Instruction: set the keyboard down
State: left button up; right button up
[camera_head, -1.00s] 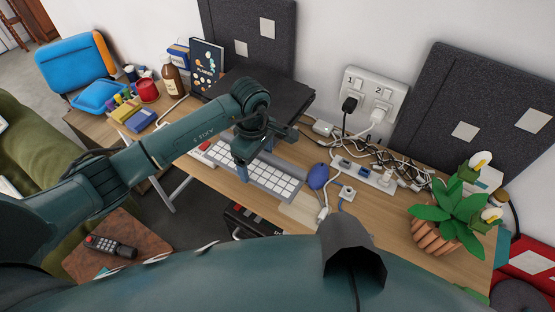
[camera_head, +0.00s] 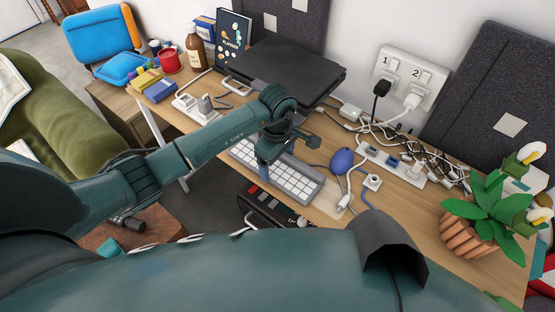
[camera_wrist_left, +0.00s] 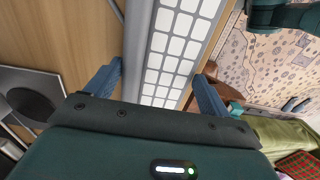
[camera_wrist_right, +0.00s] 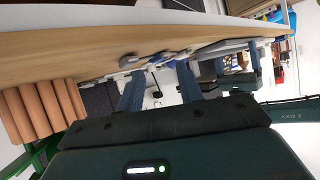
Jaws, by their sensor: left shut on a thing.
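The grey keyboard with white keys (camera_head: 292,181) is at the front edge of the wooden desk in the head view. My left gripper (camera_head: 266,158) comes down over its left-middle part and is shut on it. In the left wrist view the keyboard (camera_wrist_left: 172,52) runs between the two blue fingers (camera_wrist_left: 160,84), one on each long side. I cannot tell whether its underside touches the desk.
A blue mouse (camera_head: 342,160) lies just right of the keyboard. Behind are a black laptop (camera_head: 285,72), a power strip with cables (camera_head: 392,161) and a wall socket (camera_head: 408,75). A potted plant (camera_head: 488,215) stands at right. A black case (camera_head: 270,208) is below the desk edge.

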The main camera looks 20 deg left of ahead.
pick_arm(q)
jog(key=o, duration=1)
jog(key=shift+f, duration=0.1)
jog(key=shift+o, duration=0.2)
